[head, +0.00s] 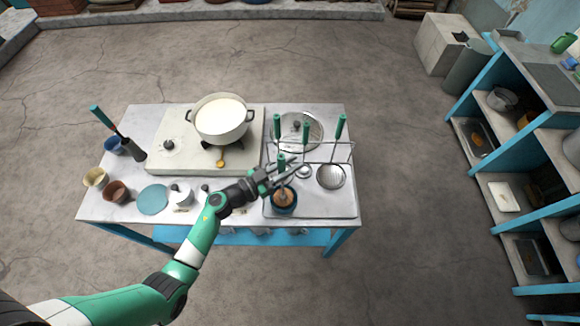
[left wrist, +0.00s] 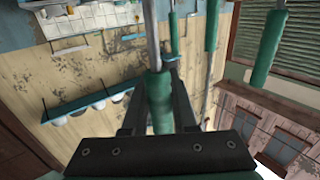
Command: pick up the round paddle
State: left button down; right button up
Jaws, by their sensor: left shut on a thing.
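My left gripper (head: 276,178) is over the right part of the table, at the front of the utensil rack. It is shut on a green handle, which shows between its fingers in the left wrist view (left wrist: 158,100); a metal shaft runs on from it. In the head view this seems to be the front green handle (head: 281,159), above a dark blue pot (head: 285,209) with tan contents. The working end of the held utensil is hidden, so I cannot tell its shape. My right gripper is not in view.
Other green-handled utensils stand at the rack, including a round-ended one (head: 331,177) to the right. A round metal lid (head: 296,128) lies behind. A white pot (head: 222,119) sits on the stove. Cups and a blue disc (head: 153,200) are on the left. Shelves (head: 535,130) stand right.

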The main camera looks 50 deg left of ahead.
pick_arm(q)
jog(key=s+d+r+p, duration=0.3)
jog(key=s+r+p, duration=0.5)
jog(key=s, duration=0.5)
notch_tip(320, 180, up, 3)
jog(key=shift+s+f, duration=0.2)
jog(key=shift+s, duration=0.15)
